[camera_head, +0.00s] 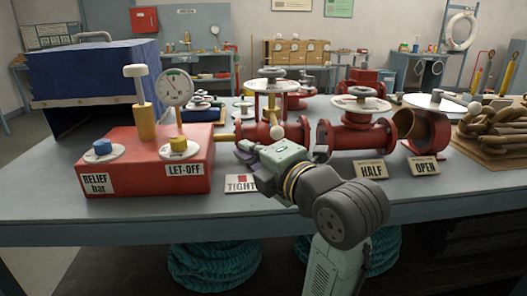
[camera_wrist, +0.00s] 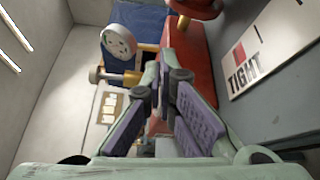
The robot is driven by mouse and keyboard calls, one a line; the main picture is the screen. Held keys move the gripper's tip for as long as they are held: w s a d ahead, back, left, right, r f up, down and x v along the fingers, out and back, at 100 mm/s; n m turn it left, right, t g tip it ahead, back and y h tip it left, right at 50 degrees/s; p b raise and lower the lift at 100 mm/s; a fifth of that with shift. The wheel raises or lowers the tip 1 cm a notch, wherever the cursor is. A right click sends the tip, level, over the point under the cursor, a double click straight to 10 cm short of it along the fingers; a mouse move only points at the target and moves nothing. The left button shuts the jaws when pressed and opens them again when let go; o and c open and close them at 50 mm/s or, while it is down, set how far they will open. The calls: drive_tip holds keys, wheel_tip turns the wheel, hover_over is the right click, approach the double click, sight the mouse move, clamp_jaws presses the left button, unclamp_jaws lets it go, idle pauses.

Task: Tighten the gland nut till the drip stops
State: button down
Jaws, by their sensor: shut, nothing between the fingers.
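My gripper (camera_head: 243,150) points left, close in front of the red valve (camera_head: 257,133) with the TIGHT card (camera_head: 241,184). In the wrist view my gripper (camera_wrist: 166,68) has its purple-padded fingers meeting at the tips with nothing between them. That valve has a white disc and a grey handwheel (camera_head: 271,73) on top. A small brass piece (camera_head: 223,137) shows at its left, beyond my fingertips. I cannot pick out the gland nut or any drip; my gripper and wrist cover part of the valve. The TIGHT card also shows in the wrist view (camera_wrist: 245,72).
A red box (camera_head: 140,172) with a gauge (camera_head: 175,87) and knobs stands left on the bench. A blue case (camera_head: 90,70) is behind it. A HALF valve (camera_head: 352,137) and an OPEN valve (camera_head: 425,130) stand right.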

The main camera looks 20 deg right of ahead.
sight(275, 124)
drive_tip(key=d, duration=0.1)
drive_tip(key=w+d+p, duration=0.1)
drive_tip(key=d, duration=0.1)
drive_tip(key=shift+w+d+r+p, duration=0.15)
drive_tip(key=shift+d+r+p, duration=0.1)
drive_tip(key=shift+r+p, duration=0.1)
drive_tip(key=shift+f, duration=0.1)
drive_tip(key=shift+s+d+b, duration=0.35)
drive_tip(key=shift+d+b, duration=0.35)
drive_tip(key=shift+w+a, duration=0.1)
